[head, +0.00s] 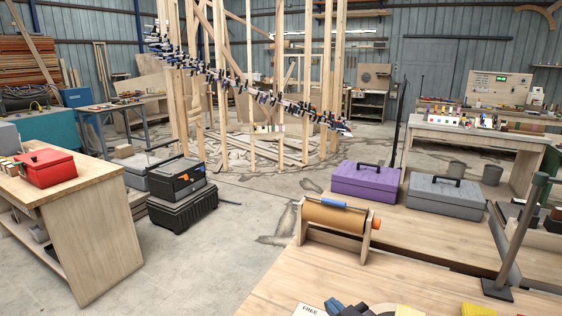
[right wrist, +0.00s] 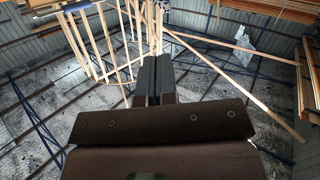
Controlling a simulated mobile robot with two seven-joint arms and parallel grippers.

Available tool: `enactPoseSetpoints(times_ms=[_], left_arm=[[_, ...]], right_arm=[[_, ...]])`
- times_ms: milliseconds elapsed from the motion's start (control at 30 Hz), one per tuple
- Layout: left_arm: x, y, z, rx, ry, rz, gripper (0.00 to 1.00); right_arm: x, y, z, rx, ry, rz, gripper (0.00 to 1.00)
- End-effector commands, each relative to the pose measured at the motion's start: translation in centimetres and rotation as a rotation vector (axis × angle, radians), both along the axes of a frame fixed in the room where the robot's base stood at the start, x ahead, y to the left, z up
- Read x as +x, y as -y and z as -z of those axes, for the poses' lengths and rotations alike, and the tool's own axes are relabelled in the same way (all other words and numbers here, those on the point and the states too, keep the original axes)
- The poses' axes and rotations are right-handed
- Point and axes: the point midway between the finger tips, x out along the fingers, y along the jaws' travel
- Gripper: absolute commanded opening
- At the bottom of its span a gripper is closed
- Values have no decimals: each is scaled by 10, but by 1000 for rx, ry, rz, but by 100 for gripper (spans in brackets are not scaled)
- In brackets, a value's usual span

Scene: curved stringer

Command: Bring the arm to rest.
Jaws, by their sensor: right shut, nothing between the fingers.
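My right gripper (right wrist: 154,75) shows in the right wrist view, its two dark fingers side by side and touching, with nothing between them. It points up towards the roof and the tall timber framing, clear of any surface. Its brown body fills the bottom of that view. In the head view I cannot make out the right gripper for certain. My left gripper is in neither view.
A workbench (head: 270,290) fills the front right, with a brown roller (head: 335,216), a purple case (head: 366,182) and a grey case (head: 446,196). A red toolbox (head: 46,167) sits on the left bench. Black cases (head: 182,207) stand on the floor. Open floor lies mid-front.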

Motion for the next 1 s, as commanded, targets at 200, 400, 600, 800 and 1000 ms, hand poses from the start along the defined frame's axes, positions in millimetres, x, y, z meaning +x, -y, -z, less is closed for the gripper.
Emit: enactPoseSetpoints(times_ms=[200, 400, 600, 800, 1000], left_arm=[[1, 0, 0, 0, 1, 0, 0], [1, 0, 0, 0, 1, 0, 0], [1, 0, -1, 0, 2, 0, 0], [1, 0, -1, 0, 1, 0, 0], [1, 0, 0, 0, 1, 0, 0]], right_arm=[[-50, 72, 51, -5, -70, 199, 0], [-114, 129, 105, -6, -203, 360, 0], [-185, 159, 155, -4, -349, 460, 0], [-222, 163, 177, -9, -422, 484, 0], [-227, 164, 179, -11, -431, 486, 0]])
